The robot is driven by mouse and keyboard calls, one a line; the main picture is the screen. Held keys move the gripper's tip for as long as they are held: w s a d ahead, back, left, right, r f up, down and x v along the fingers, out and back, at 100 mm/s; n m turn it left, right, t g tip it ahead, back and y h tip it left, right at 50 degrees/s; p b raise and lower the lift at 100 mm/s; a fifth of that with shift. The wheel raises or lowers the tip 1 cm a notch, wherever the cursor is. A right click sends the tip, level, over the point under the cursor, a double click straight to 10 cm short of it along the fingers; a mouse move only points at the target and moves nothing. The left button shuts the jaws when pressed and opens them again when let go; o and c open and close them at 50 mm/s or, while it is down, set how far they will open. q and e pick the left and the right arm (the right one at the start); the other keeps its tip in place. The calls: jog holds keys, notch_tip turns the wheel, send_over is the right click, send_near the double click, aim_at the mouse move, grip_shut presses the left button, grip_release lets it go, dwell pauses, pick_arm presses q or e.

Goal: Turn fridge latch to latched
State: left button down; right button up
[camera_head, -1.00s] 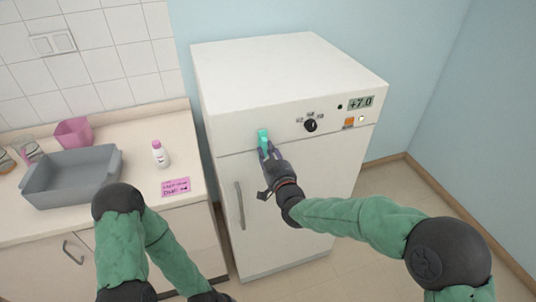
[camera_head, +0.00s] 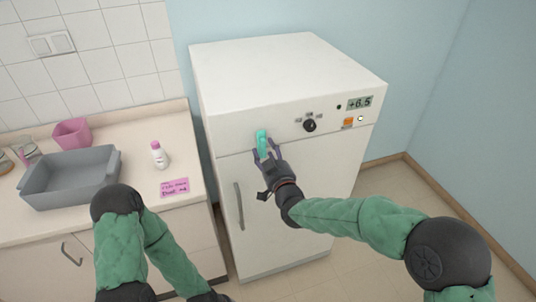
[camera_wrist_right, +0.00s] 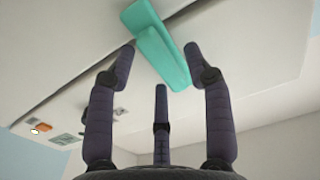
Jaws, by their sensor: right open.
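The white fridge (camera_head: 290,78) stands against the blue wall with its door closed. Its teal latch (camera_head: 262,143) sits at the upper left of the door, across the seam below the control panel. In the right wrist view the latch (camera_wrist_right: 160,48) lies beyond the fingertips, slightly tilted across the seam. My right gripper (camera_head: 270,150) is at the latch, fingers spread around its lower end; it shows open in the right wrist view (camera_wrist_right: 160,65). Contact cannot be told. My left arm comes in at the lower left, and its gripper is out of the frame or hidden.
The fridge has a black knob (camera_head: 309,126), a display (camera_head: 359,103) reading +6.5 and a long door handle (camera_head: 239,205). A counter at left holds a grey basin (camera_head: 70,180), a pink container (camera_head: 72,132), a white bottle (camera_head: 159,156) and a pink note (camera_head: 174,187).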

jog(key=shift+s, duration=0.15)
jog(key=v, duration=1.1)
jog(key=shift+s, duration=0.35)
jog(key=shift+d, duration=0.15)
jog(key=s+d+f+m+g+h, duration=0.15)
jog(key=f+g, duration=0.25)
jog(key=f, duration=0.9)
jog(key=s+d+f+m+g+h, duration=0.1)
jog(key=s+d+f+g, duration=0.25)
jog(key=f, duration=0.85)
jog(key=s+f+m+g, duration=0.3)
jog(key=s+f+g, duration=0.6)
jog(key=s+f, duration=0.8)
jog(key=shift+s+d+f+m+y, duration=0.3)
jog(key=shift+f+m+y, duration=0.05)
jog(key=shift+f+y, duration=0.1)
